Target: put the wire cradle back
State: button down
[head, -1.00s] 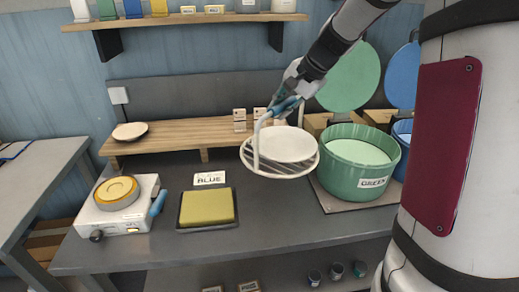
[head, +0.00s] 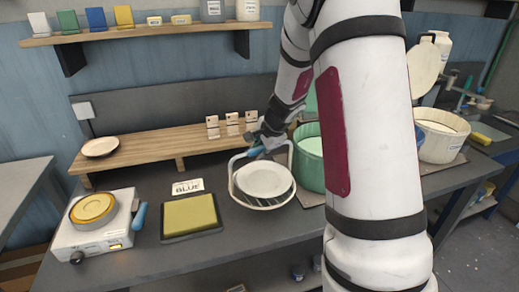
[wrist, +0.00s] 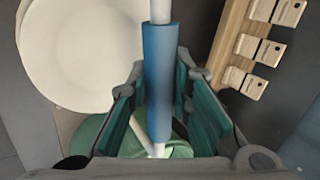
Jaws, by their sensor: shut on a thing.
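The white wire cradle (head: 240,197) carries a round white plate (head: 264,179), and the plate fills part of the wrist view (wrist: 75,50). My gripper (head: 262,146) is shut on the blue handle (wrist: 158,75) at the top of the cradle's hoop. The cradle is over the grey counter, left of the green pot (head: 309,158) and right of the "BLUE" card (head: 187,186). Whether its base touches the counter is not clear. My arm hides much of the green pot.
A yellow-green pad (head: 190,214) in a dark tray and a white hot plate unit (head: 101,226) stand at left. A wooden rack (head: 160,148) with small cards and a plate runs behind. A white pot (head: 441,138) stands at right. Grey counter shows in front of the cradle.

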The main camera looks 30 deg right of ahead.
jog(key=shift+w+f+b, duration=0.1)
jog(key=shift+f+b, duration=2.6)
jog(key=shift+b, duration=0.4)
jog(key=shift+f+b, duration=0.3)
jog(key=shift+b, duration=0.1)
jog(key=shift+f+b, duration=0.25)
jog(key=shift+b, duration=0.15)
jog(key=c, duration=1.4)
grip_release()
jog(key=shift+o, duration=0.2)
jog(key=shift+f, duration=0.1)
jog(key=v, duration=1.2)
